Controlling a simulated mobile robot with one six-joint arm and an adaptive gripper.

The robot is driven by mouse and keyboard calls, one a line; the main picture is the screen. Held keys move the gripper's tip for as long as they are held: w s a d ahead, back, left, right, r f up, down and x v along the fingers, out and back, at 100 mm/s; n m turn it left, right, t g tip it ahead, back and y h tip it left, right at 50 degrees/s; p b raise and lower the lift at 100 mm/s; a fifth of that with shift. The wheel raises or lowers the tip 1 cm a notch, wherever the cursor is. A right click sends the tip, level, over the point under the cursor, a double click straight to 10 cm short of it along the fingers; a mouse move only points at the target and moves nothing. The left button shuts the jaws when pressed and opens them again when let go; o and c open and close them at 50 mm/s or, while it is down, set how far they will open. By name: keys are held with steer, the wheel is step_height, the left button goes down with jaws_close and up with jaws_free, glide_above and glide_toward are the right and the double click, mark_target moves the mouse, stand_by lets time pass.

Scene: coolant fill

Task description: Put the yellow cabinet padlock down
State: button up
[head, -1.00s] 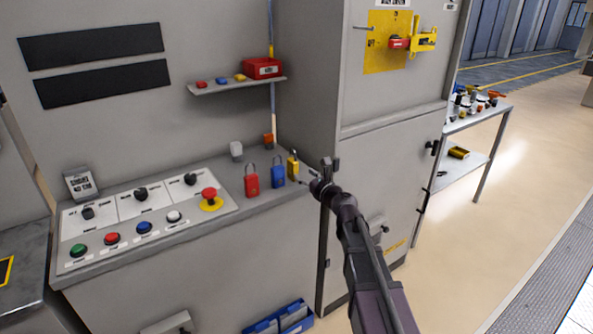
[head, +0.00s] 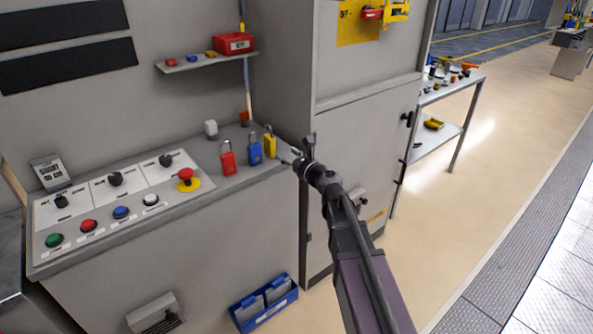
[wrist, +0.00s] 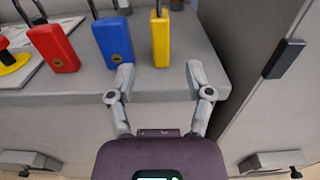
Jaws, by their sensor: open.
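The yellow padlock (head: 269,145) stands upright on the grey console ledge, at the right end of a row of padlocks. In the head view my gripper (head: 292,160) is to the right of the padlock, at the ledge's corner.
A blue padlock (head: 255,151) and a red padlock (head: 228,162) stand left of the yellow one. The control panel (head: 95,195) with buttons is further left. A tall grey cabinet (head: 365,130) stands at the right. A blue bin (head: 262,308) is low on the front.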

steer(key=shift+d, duration=0.1)
steer(key=d+m+t+h, duration=0.3)
steer(key=d+m+h, duration=0.75)
steer(key=m, duration=0.65)
steer(key=s+d+f+m+g+h, duration=0.45)
steer(key=d+f+m, duration=0.2)
steer(key=m, duration=0.45)
steer(key=s+d+f+m+g+y, duration=0.1)
steer(key=s+d+f+m+g, duration=0.1)
steer(key=s+f+m+g, duration=0.8)
steer(key=s+a+f+m+g+y, duration=0.2)
steer(key=s+a+m+g+y, duration=0.1)
steer(key=s, duration=0.9)
steer(key=a+m+y, duration=0.1)
steer(key=a, duration=0.1)
steer(key=shift+s+a+m, duration=0.15)
steer(key=shift+a+m, duration=0.25)
steer(key=shift+g, duration=0.25)
